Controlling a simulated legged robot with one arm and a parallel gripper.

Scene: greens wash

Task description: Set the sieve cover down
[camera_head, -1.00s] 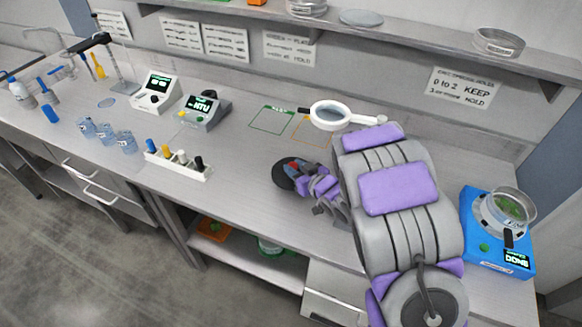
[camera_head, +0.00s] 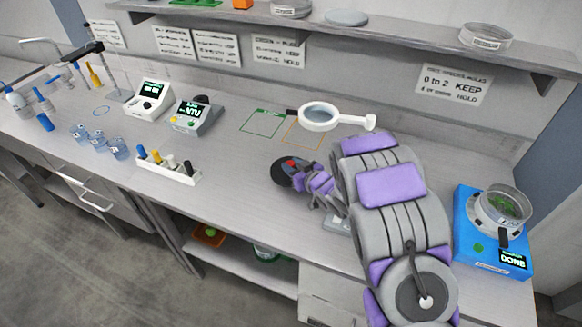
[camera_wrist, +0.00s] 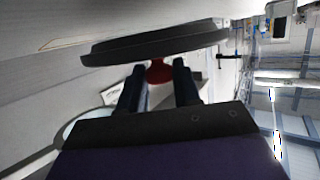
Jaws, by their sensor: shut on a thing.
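The sieve cover (camera_head: 281,174) is a dark round disc with a red knob. It is over the middle of the bench in the head view, in front of the orange outlined square. My gripper (camera_head: 302,173) is shut on its knob, and my arm reaches to it from the right. In the wrist view the cover (camera_wrist: 155,44) is seen nearly edge-on beyond the fingers of my gripper (camera_wrist: 160,77), with the red knob between them. The cover is close to the bench top; I cannot tell whether it touches.
A white-handled magnifier (camera_head: 320,117) is behind the cover. A blue device (camera_head: 468,232) reading DONE bears a clear round dish (camera_head: 510,203) with greens at right. A white rack (camera_head: 180,173) and meters (camera_head: 193,116) are at left. Bare bench lies left of the cover.

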